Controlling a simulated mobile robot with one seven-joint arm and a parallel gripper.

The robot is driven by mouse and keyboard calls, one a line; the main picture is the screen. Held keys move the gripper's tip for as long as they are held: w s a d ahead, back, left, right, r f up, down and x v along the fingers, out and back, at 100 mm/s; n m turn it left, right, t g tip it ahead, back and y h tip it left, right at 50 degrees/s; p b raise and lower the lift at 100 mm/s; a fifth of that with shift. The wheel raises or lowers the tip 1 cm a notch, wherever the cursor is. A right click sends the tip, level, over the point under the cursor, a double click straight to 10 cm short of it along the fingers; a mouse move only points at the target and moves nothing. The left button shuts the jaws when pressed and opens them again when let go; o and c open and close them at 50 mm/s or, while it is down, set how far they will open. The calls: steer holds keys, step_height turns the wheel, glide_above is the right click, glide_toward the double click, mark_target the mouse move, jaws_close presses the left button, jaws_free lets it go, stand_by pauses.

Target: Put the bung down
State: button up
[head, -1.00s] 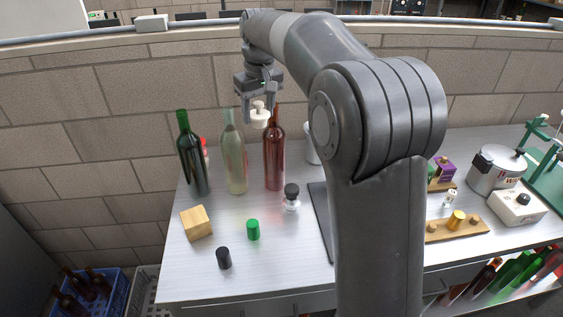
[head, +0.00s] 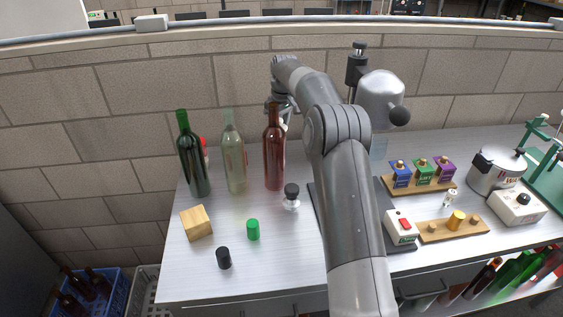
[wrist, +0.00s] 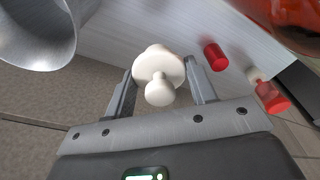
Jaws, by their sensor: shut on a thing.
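The bung is white with a wide disc and a knob. In the wrist view the bung (wrist: 160,92) is between the two fingers of my gripper (wrist: 158,72), which is shut on it. In the head view my gripper (head: 284,104) is behind the neck of the red-brown bottle (head: 274,160), near the back of the table. There the bung is mostly hidden, with only a small white part showing beside the bottle. The wrist view shows bare table top (wrist: 125,30) beyond the bung. I cannot tell whether the bung touches it.
A green bottle (head: 192,155) and a clear bottle (head: 234,160) stand left of the red-brown one. The wrist view shows a metal vessel (wrist: 38,40) at upper left and a red cylinder (wrist: 215,56) right of the bung. The front left holds a wooden block (head: 196,223) and small stoppers.

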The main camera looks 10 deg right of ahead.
steer(key=shift+w+d+f, duration=0.1)
steer(key=shift+d+f, duration=0.05)
steer(key=shift+f, duration=1.75)
steer(key=shift+w+d+f, duration=0.1)
steer(key=shift+d+f, duration=0.05)
steer(key=shift+f, duration=1.7)
steer(key=shift+d+f, duration=0.15)
steer(key=shift+f, duration=1.75)
steer(key=shift+f, duration=0.1)
steer(key=o, duration=1)
steer(key=shift+c, duration=0.2)
steer(key=r, duration=0.8)
steer(key=s+d+r, duration=0.1)
steer(key=r, duration=0.3)
steer(key=shift+r, duration=0.15)
